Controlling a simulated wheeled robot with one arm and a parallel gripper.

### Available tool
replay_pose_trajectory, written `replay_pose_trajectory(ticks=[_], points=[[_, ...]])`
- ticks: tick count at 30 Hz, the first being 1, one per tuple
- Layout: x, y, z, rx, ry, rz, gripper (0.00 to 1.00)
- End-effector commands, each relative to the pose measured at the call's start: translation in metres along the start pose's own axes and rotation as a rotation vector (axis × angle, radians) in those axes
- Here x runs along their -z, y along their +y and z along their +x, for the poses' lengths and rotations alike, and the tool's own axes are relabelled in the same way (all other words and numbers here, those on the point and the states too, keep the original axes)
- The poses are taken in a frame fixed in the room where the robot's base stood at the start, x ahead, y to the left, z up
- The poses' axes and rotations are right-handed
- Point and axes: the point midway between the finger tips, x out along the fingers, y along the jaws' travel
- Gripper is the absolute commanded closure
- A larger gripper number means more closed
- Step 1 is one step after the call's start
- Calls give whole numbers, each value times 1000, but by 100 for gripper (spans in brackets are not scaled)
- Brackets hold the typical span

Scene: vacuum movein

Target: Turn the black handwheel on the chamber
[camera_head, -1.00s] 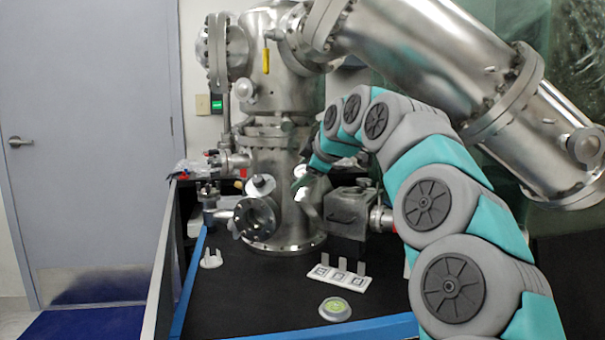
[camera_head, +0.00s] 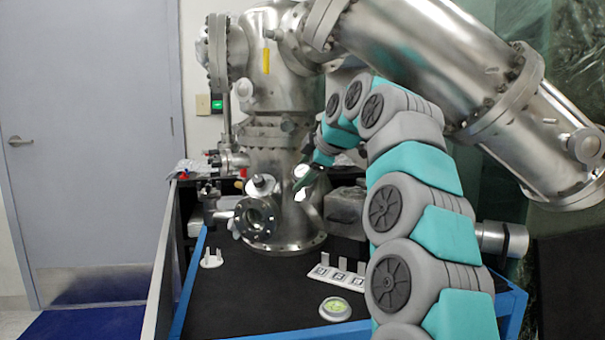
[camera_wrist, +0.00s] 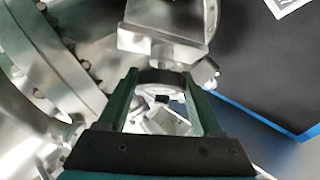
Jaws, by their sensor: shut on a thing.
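The steel chamber (camera_head: 275,215) stands upright at the back of the black bench top. My gripper (camera_head: 304,184) is low against the chamber's front right side, tilted down to the left. In the wrist view its two green fingers (camera_wrist: 163,84) are shut on a rounded, dark-grey rim, the handwheel (camera_wrist: 160,77) by its place and shape. The rim spans the gap between the fingertips, with bright metal behind it. In the head view the handwheel cannot be made out beside my gripper.
A round flanged port (camera_head: 257,217) juts out left of my gripper. A grey metal block (camera_head: 346,208) is close on its right. A white marker block (camera_head: 336,277), a green-topped disc (camera_head: 335,308) and a small white pronged piece (camera_head: 211,258) sit on the bench. The front left bench top is clear.

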Motion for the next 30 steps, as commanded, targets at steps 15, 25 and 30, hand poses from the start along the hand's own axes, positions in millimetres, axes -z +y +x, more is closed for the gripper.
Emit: replay_pose_trajectory(ticks=[15, 25, 30], points=[[0, -1, 1, 3, -1, 0, 4], [-1, 0, -4, 1, -1, 1, 4], [0, 0, -24, 0, -1, 0, 4]])
